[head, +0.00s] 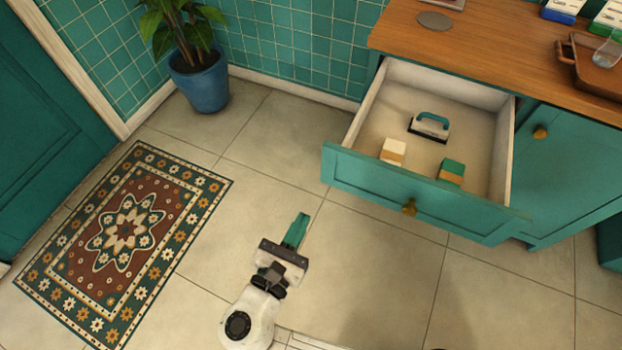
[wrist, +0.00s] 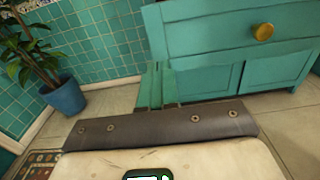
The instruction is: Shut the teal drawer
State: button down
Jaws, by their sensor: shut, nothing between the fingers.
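The teal drawer (head: 362,183) stands pulled out of the wooden-topped cabinet in the head view. It has a brass knob (head: 409,207) on its front. Inside lie a brush-like item with a teal handle (head: 432,126), a white and tan block (head: 393,151) and a teal and tan block (head: 451,172). My gripper (head: 301,222) is shut and empty, over the floor to the left of and in front of the drawer, apart from it. In the wrist view, the drawer front (wrist: 205,28) and knob (wrist: 263,31) appear beyond and to the right of my teal fingers (wrist: 155,85).
A patterned rug (head: 125,230) lies on the floor at left. A blue-potted plant (head: 199,82) stands by the tiled wall. The wooden countertop (head: 480,48) holds a brown tray (head: 594,66). The tiled floor (head: 375,270) before the drawer is clear.

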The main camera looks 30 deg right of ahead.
aim_at(332, 162)
jog(key=b+x, duration=0.1)
jog(key=x, duration=1.3)
jog(key=shift+a, duration=0.15)
jog(key=shift+w+d, duration=0.35)
jog(key=shift+d, duration=0.1)
jog(key=b+x, duration=0.4)
jog(key=x, duration=0.8)
jog(key=b+x, duration=0.5)
jog(key=x, duration=0.7)
jog(key=b+x, duration=0.5)
jog(key=x, duration=0.7)
jog(key=shift+w+r, duration=0.2)
jog(key=shift+r, duration=0.15)
